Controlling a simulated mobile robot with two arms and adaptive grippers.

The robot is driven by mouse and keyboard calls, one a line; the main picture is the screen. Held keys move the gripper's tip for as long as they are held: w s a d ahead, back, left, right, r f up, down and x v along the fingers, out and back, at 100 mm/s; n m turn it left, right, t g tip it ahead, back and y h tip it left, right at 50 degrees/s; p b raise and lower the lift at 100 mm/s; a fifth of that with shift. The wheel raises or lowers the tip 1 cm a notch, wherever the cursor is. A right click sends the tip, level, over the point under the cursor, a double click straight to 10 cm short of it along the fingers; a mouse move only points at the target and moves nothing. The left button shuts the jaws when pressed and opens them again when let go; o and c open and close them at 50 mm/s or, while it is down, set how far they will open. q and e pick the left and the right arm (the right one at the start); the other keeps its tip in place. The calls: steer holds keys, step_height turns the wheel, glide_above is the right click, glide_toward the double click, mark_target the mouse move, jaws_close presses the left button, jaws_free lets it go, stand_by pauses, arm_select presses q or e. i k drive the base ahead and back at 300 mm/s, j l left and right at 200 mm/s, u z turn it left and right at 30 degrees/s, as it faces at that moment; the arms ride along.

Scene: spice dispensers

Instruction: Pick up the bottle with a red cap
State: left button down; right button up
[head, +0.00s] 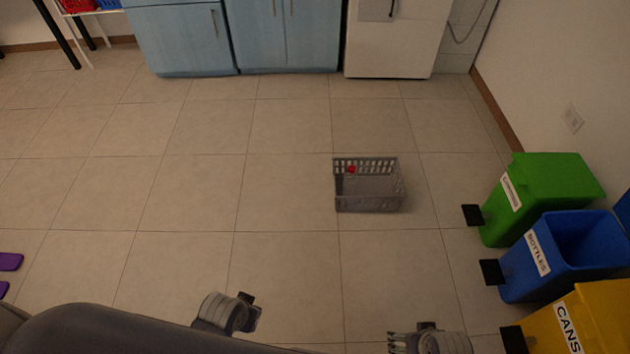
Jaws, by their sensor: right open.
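A small round red cap (351,169) shows inside a grey plastic basket (370,208) on the floor, near the basket's back left corner. The bottle body under the cap is too small and dark to make out clearly. My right gripper (415,338) is at the bottom edge of the head view, open, well in front of the basket and a little to its right. My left gripper (230,313) is at the bottom, to the left of the basket and apart from it. Its fingers do not show clearly enough to tell their state.
Green (545,195), blue (570,250) and yellow (590,320) bins with black pedals stand along the right. Blue cabinets (180,40) and a white appliance (395,45) line the back. Purple objects (10,261) lie at the left edge. The tiled floor around the basket is clear.

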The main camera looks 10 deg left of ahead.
mark_target(349, 185)
steer(key=i+l+u, duration=0.25)
steer(key=i, duration=0.2)
steer(key=i+l+u, duration=0.3)
steer(key=i, duration=0.2)
